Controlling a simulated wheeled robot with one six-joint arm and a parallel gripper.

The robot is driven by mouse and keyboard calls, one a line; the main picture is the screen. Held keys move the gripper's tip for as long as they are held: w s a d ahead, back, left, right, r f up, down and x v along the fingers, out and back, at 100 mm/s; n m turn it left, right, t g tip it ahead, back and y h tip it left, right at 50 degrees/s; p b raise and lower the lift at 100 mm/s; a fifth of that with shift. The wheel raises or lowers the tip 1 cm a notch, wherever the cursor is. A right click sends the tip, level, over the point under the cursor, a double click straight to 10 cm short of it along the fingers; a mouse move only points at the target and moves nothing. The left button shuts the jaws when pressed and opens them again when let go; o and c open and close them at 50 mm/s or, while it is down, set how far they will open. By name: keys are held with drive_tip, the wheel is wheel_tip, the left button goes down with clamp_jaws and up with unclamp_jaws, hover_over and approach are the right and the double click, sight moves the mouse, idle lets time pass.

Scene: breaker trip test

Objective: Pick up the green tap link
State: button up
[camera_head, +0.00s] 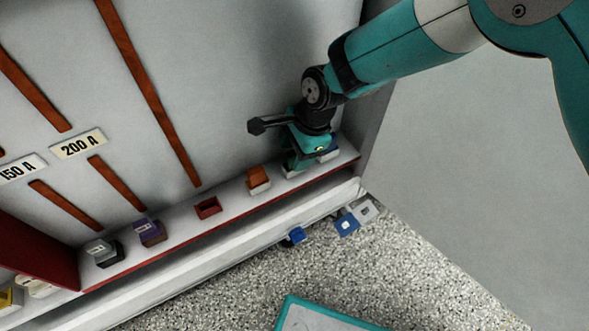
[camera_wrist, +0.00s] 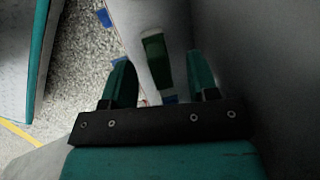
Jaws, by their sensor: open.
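The green tap link (camera_wrist: 157,62) is a dark green block on the white shelf in the wrist view, lying between my two fingers. My gripper (camera_wrist: 162,75) is open, with one finger on each side of the link; I cannot tell whether either touches it.
A blue block (camera_head: 328,152) is close beside my gripper. A grey panel rises behind; a side wall stands right.

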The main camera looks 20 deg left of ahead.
drive_tip(key=shift+a+f, duration=0.1)
drive_tip(key=shift+f, duration=0.3)
clamp_jaws()
drive_tip(key=shift+r, duration=0.2)
